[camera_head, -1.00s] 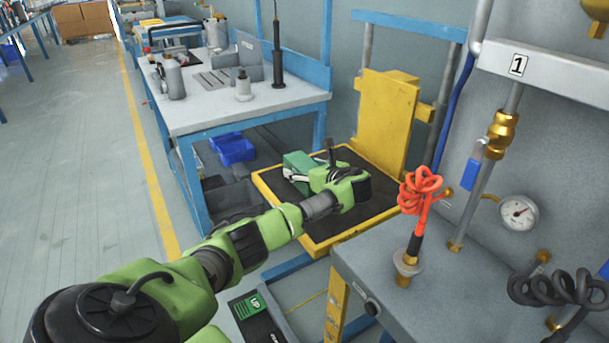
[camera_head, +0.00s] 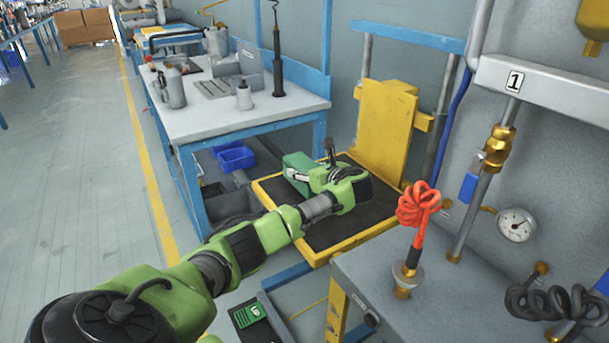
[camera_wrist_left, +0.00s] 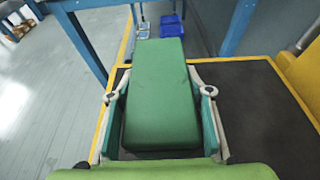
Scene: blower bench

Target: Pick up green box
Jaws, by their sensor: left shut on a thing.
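The green box (camera_head: 299,161) is at the far left part of the black-topped, yellow-edged platform (camera_head: 322,233). It also shows in the left wrist view (camera_wrist_left: 160,97), long side pointing away. My left gripper (camera_head: 296,175) is shut on the box; in the wrist view one finger of the left gripper (camera_wrist_left: 160,95) lies along each side of it. The wrist partly hides the box in the head view. I cannot tell whether the box touches the platform. My right gripper is not in view.
A yellow upright plate (camera_head: 384,125) stands behind the platform. A white-topped blue workbench (camera_head: 220,112) is at the left, with blue bins (camera_head: 234,156) below it. A grey bench with a red coiled hose (camera_head: 419,206) is at the right front.

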